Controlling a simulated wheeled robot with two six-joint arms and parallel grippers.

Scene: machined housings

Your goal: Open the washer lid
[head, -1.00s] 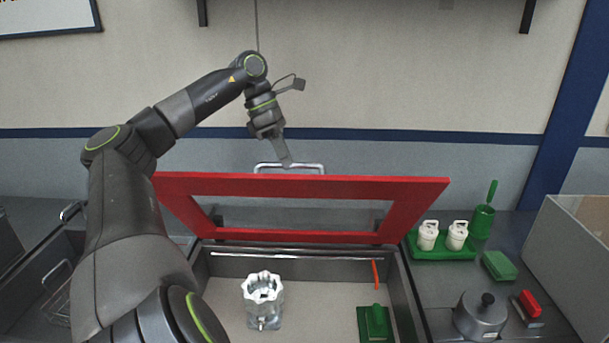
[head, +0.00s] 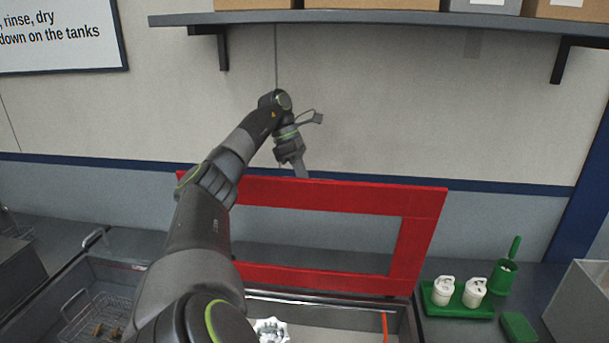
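The washer lid (head: 345,197) is a red frame with an open middle. It stands raised, close to upright, at the back of the washer tank (head: 408,322). My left gripper (head: 301,172) is at the lid's top edge, near the middle, with its fingers pointing down. The fingertips pass out of sight at or behind that edge, so I cannot tell whether they are shut on anything. The lid's handle is hidden behind the lid. My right gripper is not in view.
A metal housing (head: 271,329) sits in the tank, partly cut off. A wire basket (head: 92,318) is in the left basin. A shelf (head: 400,19) hangs above.

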